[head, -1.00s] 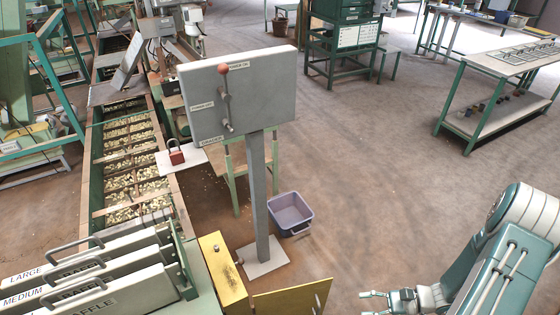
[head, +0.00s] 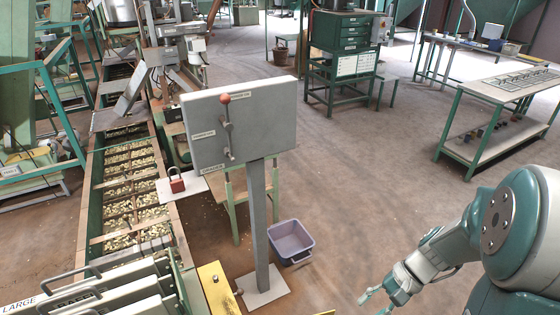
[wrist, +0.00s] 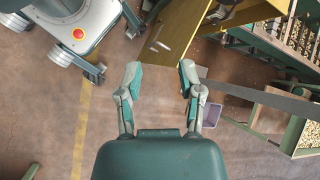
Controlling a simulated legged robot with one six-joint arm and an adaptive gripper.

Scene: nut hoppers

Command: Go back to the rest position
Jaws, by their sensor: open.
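My gripper (head: 379,297) is at the lower right of the head view, in front of my teal and grey arm. Its fingers are spread and nothing is between them. In the wrist view my gripper (wrist: 158,70) shows two fingers wide apart over the brown floor. The grey control box (head: 240,122) on a post stands to the left of my gripper, well apart from it. Its lever with a red knob (head: 225,99) points up. A red padlock (head: 177,185) sits on a small white plate left of the box.
A long hopper trough (head: 118,190) full of nuts runs along the left, with baffle plates (head: 90,290) at its near end. A purple bin (head: 290,241) is on the floor by the post. A yellow cabinet (head: 217,290) stands low in front. Floor at centre right is clear.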

